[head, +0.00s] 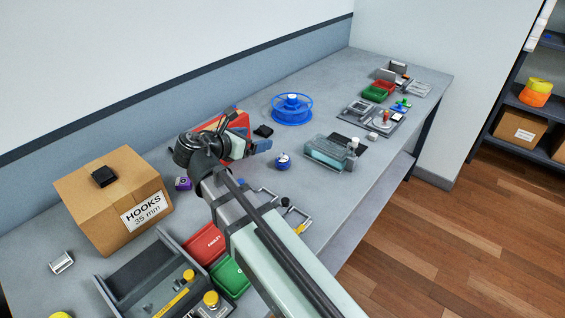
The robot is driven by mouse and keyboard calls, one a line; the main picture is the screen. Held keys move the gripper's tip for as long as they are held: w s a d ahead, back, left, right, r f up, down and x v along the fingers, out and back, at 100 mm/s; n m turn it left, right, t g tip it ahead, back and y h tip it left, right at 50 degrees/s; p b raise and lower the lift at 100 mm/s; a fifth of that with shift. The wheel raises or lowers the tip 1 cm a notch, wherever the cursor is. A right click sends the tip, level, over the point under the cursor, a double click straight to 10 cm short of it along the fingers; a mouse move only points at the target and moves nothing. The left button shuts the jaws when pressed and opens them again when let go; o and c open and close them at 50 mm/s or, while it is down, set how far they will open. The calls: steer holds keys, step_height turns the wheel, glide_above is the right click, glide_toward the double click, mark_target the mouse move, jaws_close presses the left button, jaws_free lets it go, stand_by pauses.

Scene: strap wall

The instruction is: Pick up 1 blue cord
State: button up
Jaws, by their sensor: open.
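I cannot make out for certain which thing is the blue cord. A small round blue item (283,162) with a pale mark on top sits on the grey bench just right of my gripper. A larger blue reel (292,109) with a pale hub stands farther back, up and right of my gripper. My gripper (262,146) is above the bench at the middle, turned to the right, apart from both blue things. It is open, and I see nothing between its fingers. My arm hides part of the bench below it.
A cardboard box (112,205) marked HOOKS stands at left. A red bin (205,245) and green bin (230,278) sit by a grey tray (143,275). A glassy teal block (328,151) lies right. Small fixtures (381,119) crowd the far end. Bare bench surrounds the reel.

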glide_toward(280, 159)
steer(key=x, duration=0.6)
steer(key=shift+w, duration=0.25)
steer(key=shift+s+x, duration=0.2)
steer(key=shift+x, duration=2.35)
steer(key=shift+d+f, duration=0.1)
steer(key=shift+f, duration=0.05)
steer(key=shift+c, duration=0.2)
steer(key=c, duration=1)
